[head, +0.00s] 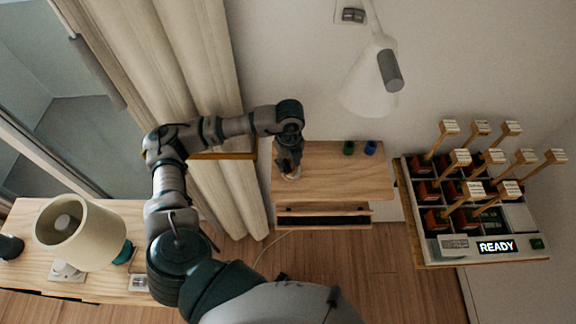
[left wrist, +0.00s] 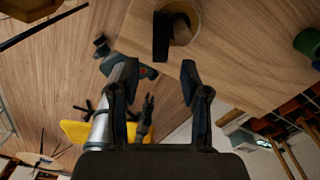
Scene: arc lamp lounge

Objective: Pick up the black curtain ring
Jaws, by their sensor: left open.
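My left gripper (head: 289,167) points down over the left part of a wooden shelf (head: 345,180) in the head view. In the left wrist view its two fingers (left wrist: 157,74) are apart with nothing between them. Ahead of the fingertips, a round tan object (left wrist: 181,24) rests on the wood, with a narrow black piece (left wrist: 161,36) in front of it. That black piece may be the curtain ring seen edge-on; I cannot tell for sure. In the head view a small pale object (head: 293,176) shows under the gripper, mostly hidden by it. My right gripper does not show clearly.
Green (head: 348,148) and blue (head: 370,148) cylinders stand at the shelf's back right. A white lamp shade (head: 370,85) hangs above. A compartment tray (head: 428,240) with upright labelled sticks is at right. Beige curtains (head: 185,60) hang behind my arm. The shelf's right-hand middle is clear.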

